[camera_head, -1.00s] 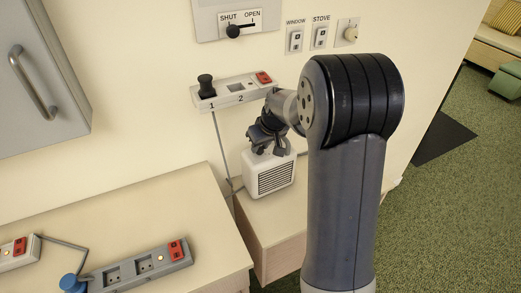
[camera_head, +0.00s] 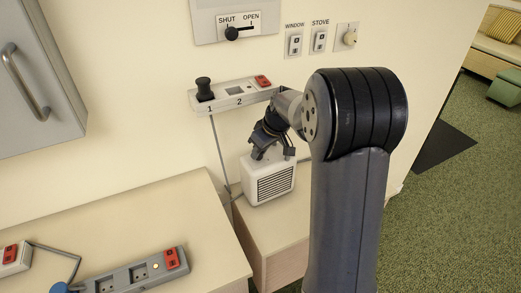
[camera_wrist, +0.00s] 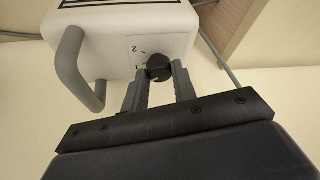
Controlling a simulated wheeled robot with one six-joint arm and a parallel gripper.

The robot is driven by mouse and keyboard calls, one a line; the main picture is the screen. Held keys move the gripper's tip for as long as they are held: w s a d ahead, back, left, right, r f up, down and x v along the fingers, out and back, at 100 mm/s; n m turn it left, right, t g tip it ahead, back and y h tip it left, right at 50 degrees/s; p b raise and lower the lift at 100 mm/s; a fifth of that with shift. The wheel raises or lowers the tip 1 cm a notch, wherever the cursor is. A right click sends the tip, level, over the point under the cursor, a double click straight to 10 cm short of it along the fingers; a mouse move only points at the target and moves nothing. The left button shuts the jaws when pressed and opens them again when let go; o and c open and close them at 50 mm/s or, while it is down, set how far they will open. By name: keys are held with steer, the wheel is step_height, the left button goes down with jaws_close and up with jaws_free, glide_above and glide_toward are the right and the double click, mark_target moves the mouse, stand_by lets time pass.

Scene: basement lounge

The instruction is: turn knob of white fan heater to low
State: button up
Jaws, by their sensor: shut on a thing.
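The white fan heater (camera_head: 268,181) stands on the low wooden cabinet against the wall, its dark grille facing front right. In the wrist view the heater's white top (camera_wrist: 115,50) shows a grey handle (camera_wrist: 72,70) and a panel with the marks 1 and 2. The black knob (camera_wrist: 159,67) sits on that panel near the marks. My gripper (camera_wrist: 160,80) is shut on the knob, one finger on each side of it. In the head view my gripper (camera_head: 270,153) is over the top of the heater and hides the knob. The knob's exact pointer direction cannot be told.
A wall socket strip (camera_head: 234,93) with a black plug (camera_head: 204,88) and a red switch is behind the heater. A wooden counter (camera_head: 150,225) with a second socket strip (camera_head: 135,273) lies at the left. A grey cabinet (camera_head: 40,75) hangs at the upper left.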

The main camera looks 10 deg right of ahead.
steer(key=o, duration=1)
steer(key=v, duration=1.1)
steer(key=shift+w+f, duration=0.1)
steer(key=x, duration=1)
steer(key=shift+a+f, duration=0.1)
steer(key=shift+f, duration=0.3)
steer(key=shift+r+m, duration=0.1)
steer(key=shift+m, duration=0.2)
